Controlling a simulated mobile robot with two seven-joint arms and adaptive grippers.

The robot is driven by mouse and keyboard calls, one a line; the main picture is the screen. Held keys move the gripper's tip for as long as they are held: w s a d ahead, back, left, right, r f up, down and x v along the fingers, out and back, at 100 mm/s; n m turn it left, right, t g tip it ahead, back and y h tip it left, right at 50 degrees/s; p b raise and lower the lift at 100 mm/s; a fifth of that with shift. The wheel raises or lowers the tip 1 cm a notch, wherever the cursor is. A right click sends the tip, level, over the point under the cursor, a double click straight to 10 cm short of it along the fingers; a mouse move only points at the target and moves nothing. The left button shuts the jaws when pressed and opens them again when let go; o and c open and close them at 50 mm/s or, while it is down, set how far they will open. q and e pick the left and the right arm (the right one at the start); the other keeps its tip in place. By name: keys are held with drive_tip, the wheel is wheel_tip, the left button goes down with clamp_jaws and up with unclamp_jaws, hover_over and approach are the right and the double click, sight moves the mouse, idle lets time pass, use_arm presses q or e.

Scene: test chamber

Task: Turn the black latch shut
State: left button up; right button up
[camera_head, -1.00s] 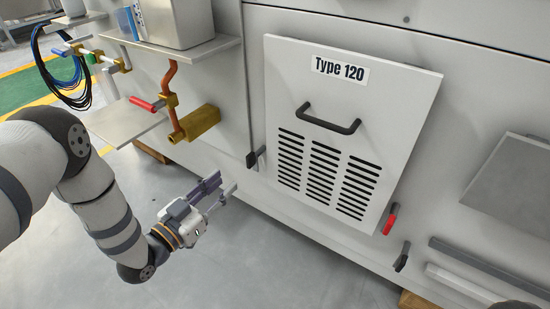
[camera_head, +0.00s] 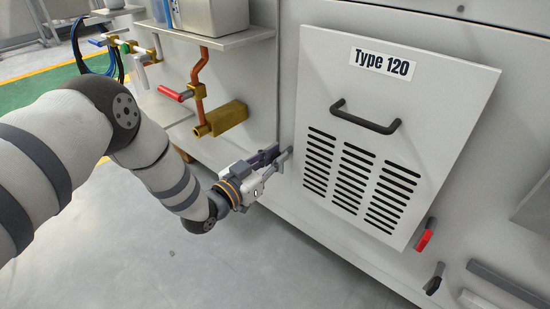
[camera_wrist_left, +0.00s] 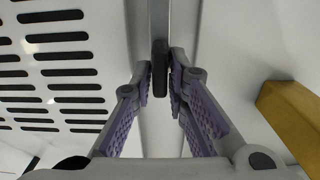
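The black latch (camera_wrist_left: 160,70) at the left edge of the "Type 120" panel (camera_head: 330,75) shows in the left wrist view, its long side upright in the picture. The two purple-padded fingers of my left gripper (camera_wrist_left: 161,78) close in on it from both sides, with their tips against it or very nearly so. In the head view my left gripper (camera_head: 283,157) reaches the panel's lower left edge and hides most of this latch. A second black latch (camera_head: 435,279) and a red-handled latch (camera_head: 425,238) are at the panel's lower right. My right gripper is out of view.
The panel has a black handle (camera_head: 365,117) and vent slots. To the left, a brass block (camera_head: 227,118), copper pipe and red-handled valve (camera_head: 176,93) stick out below a shelf (camera_head: 225,39). The floor below my left arm is clear.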

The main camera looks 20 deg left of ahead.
use_arm(q)
clamp_jaws()
drive_tip(key=n, duration=0.4)
drive_tip(key=shift+a+p, duration=0.2)
drive_tip(key=shift+p, duration=0.15)
drive_tip(key=n, duration=0.5)
drive_tip(key=shift+w+a+f+n, duration=0.1)
drive_tip(key=shift+a+f+n, duration=0.05)
drive_tip(key=shift+f+n, duration=0.15)
drive_tip(key=n, duration=0.3)
drive_tip(key=shift+a+f+b, duration=0.1)
drive_tip(key=shift+f+b, duration=0.1)
drive_tip(key=shift+b, duration=0.15)
drive_tip(key=shift+f+n+b, duration=0.2)
drive_tip(key=shift+n+b, duration=0.35)
drive_tip(key=shift+n, duration=2.15)
drive_tip(key=o, duration=0.7)
unclamp_jaws()
drive_tip(key=shift+r, duration=0.1)
